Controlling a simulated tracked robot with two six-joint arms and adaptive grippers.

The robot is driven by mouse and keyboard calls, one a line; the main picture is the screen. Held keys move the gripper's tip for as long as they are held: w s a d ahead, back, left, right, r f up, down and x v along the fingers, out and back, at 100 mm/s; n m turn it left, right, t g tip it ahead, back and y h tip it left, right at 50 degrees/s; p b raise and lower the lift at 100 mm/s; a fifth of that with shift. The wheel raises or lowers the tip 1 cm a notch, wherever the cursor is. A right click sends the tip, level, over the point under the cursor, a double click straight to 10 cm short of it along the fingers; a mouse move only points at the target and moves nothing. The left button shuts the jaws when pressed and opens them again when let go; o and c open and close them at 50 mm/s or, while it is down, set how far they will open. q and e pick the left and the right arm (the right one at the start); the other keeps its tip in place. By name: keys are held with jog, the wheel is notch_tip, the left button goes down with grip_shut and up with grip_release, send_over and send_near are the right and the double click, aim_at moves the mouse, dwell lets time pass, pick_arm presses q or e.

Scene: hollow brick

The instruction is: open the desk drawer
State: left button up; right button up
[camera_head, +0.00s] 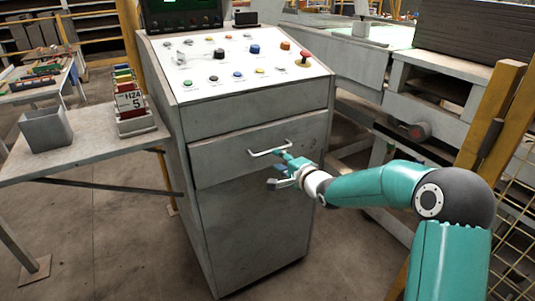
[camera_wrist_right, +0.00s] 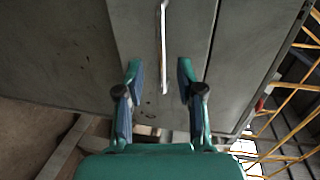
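The desk drawer (camera_head: 230,160) is the wide grey front below the sloping button panel of the control desk, and it looks shut. Its pale bar handle (camera_head: 269,149) runs across the upper part of the front. In the right wrist view the handle (camera_wrist_right: 163,45) stands between and beyond the two fingers, with a gap on both sides. My right gripper (camera_head: 282,167) is at the right end of the handle, just in front of the drawer. In the wrist view the right gripper (camera_wrist_right: 159,68) is open and empty. My left gripper is not in view.
The control desk's sloping panel (camera_head: 235,66) carries several buttons. A side table (camera_head: 85,150) on the left holds a grey bin (camera_head: 46,130) and a rack of colored folders (camera_head: 132,105). Machinery and a yellow post (camera_head: 490,115) stand on the right. Floor in front is clear.

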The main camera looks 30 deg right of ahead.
aim_at(268, 153)
jog(key=x, duration=0.8)
grip_shut()
jog(key=shift+s, duration=0.1)
